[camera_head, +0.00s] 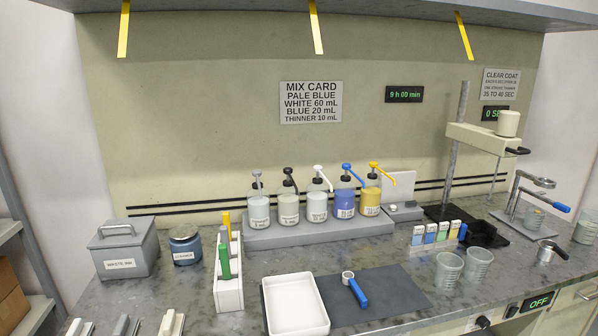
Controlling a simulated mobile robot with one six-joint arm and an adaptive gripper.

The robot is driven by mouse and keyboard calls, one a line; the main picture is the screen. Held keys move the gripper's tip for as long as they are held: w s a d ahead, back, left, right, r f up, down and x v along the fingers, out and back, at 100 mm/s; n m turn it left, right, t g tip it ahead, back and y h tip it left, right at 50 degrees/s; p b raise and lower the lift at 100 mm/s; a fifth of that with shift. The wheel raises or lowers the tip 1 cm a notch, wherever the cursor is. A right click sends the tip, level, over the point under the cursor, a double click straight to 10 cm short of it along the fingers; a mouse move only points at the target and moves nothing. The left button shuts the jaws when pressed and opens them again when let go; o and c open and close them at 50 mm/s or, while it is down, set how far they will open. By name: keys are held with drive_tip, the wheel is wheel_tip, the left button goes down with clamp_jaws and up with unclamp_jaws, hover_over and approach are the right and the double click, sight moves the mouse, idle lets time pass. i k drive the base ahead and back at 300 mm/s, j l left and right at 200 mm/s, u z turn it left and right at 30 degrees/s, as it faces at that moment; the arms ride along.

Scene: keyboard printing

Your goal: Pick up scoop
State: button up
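A small scoop with a pale round cup (347,277) and a blue handle (358,293) lies on the dark grey mat (395,295) at the front middle of the counter. Its handle points toward the front right. It lies just right of a white tray (297,328) and apart from it. My gripper is not in view.
Several pump bottles (317,207) stand on a grey riser behind the mat. Two clear cups (448,270) stand to its right. A white rack with green and yellow handled tools (228,297) stands left of the tray. The mat's right part is clear.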

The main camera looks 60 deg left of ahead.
sight(355, 289)
drive_tip(key=u, duration=1.85)
